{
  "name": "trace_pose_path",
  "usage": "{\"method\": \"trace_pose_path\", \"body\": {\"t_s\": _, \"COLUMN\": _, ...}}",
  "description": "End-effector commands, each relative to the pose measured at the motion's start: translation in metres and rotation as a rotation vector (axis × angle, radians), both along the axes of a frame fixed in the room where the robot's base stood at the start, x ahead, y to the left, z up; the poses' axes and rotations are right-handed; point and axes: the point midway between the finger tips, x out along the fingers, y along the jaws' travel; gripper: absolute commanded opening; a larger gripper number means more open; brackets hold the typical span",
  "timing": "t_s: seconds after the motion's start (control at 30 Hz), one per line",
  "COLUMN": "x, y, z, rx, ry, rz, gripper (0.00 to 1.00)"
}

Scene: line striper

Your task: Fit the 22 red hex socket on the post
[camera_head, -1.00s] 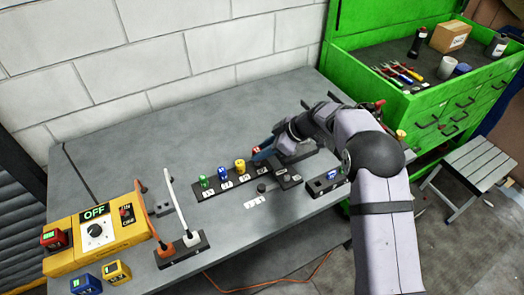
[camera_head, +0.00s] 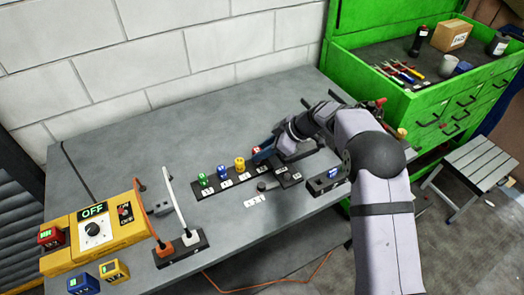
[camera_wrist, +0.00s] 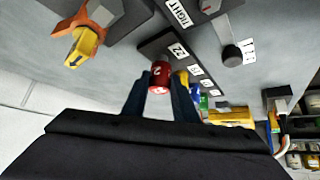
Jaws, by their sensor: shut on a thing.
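The red hex socket (camera_head: 256,149) is at the right end of the row of sockets, by the dark rack (camera_head: 211,189). My gripper (camera_head: 263,155) is shut on it. In the wrist view the red socket (camera_wrist: 158,77) sits between the two fingertips (camera_wrist: 158,92), beside the rack's "22" label (camera_wrist: 178,50). I cannot tell whether its base touches the rack. A short dark round post (camera_head: 262,187) stands in front of the rack behind a white label. It also shows in the wrist view (camera_wrist: 232,54), apart from the gripper.
Yellow (camera_head: 239,163), blue (camera_head: 222,172) and green (camera_head: 203,180) sockets stand on the rack left of the red one. A dark block with a blue item (camera_head: 331,175) is at the right. Bare table lies behind the rack.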

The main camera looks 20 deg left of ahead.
Motion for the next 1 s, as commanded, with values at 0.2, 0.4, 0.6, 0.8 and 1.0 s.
{"method": "trace_pose_path", "body": {"t_s": 0.2, "x": 0.0002, "y": 0.0001, "z": 0.0005, "rx": 0.000, "ry": -0.001, "rz": -0.001, "gripper": 0.03}}
{"method": "trace_pose_path", "body": {"t_s": 0.4, "x": 0.0002, "y": 0.0001, "z": 0.0003, "rx": 0.000, "ry": -0.001, "rz": -0.001, "gripper": 0.03}}
{"method": "trace_pose_path", "body": {"t_s": 0.6, "x": 0.0002, "y": 0.0001, "z": -0.0003, "rx": 0.000, "ry": -0.001, "rz": -0.001, "gripper": 0.03}}
{"method": "trace_pose_path", "body": {"t_s": 0.8, "x": 0.0002, "y": 0.0001, "z": -0.0032, "rx": 0.000, "ry": -0.001, "rz": -0.001, "gripper": 0.03}}
{"method": "trace_pose_path", "body": {"t_s": 1.0, "x": 0.0002, "y": 0.0001, "z": -0.0067, "rx": 0.000, "ry": -0.001, "rz": -0.001, "gripper": 0.03}}
